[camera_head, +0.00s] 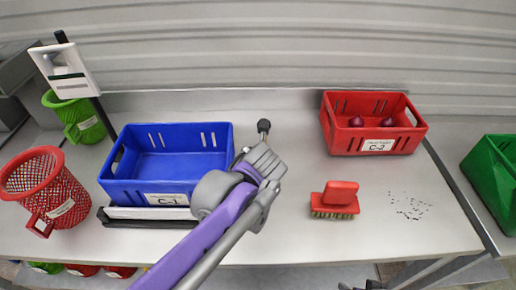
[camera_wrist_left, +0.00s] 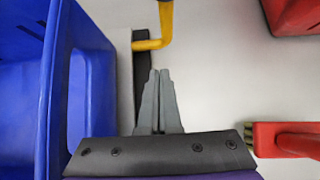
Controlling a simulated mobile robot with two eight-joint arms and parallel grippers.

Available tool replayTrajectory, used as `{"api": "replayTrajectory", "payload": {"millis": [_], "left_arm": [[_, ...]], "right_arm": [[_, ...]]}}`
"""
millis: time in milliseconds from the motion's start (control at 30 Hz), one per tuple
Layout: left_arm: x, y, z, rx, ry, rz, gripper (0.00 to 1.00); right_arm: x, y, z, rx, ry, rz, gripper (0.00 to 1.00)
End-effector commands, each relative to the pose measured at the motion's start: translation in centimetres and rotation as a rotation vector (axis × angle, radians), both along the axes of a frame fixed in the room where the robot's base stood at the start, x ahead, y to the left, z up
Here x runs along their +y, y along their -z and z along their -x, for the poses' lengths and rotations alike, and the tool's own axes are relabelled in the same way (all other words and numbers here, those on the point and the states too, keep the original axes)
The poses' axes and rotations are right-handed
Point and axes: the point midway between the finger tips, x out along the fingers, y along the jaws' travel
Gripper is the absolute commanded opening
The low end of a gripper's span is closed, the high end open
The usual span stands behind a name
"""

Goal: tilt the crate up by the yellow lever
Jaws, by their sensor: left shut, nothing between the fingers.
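The blue crate (camera_head: 115,188), marked C-1, sits level at the left of the bench on a light and dark base. Its side wall fills the left of the left wrist view (camera_wrist_left: 50,95). The yellow lever (camera_wrist_left: 155,42) rises at the crate's right side, bent, beside a dark bar. In the head view only its black knob (camera_head: 263,126) shows clearly; my arm hides the rest. My left gripper (camera_wrist_left: 158,72) is shut and empty, its fingertips pointing at the lever's bend and appearing just short of it. My right gripper is not in view.
A red crate (camera_head: 340,141) with dark round items stands at the back right. A red brush (camera_head: 340,197) and dark specks (camera_head: 410,207) lie right of centre. A red basket (camera_head: 60,203) and green basket (camera_head: 88,130) are left. Bench between lever and red crate is clear.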

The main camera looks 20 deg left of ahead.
Motion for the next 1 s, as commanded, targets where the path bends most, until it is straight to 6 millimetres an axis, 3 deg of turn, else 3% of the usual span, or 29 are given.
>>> {"api": "replayTrajectory", "payload": {"millis": [467, 1000], "left_arm": [[0.1, 0.6, -0.4, 0.0, -0.001, 0.0, 0.0], [1.8, 6.8, -6.0, 0.0, -0.001, 0.0, 0.0]], "right_arm": [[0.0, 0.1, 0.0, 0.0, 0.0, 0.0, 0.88], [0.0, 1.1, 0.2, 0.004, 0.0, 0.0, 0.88]]}}
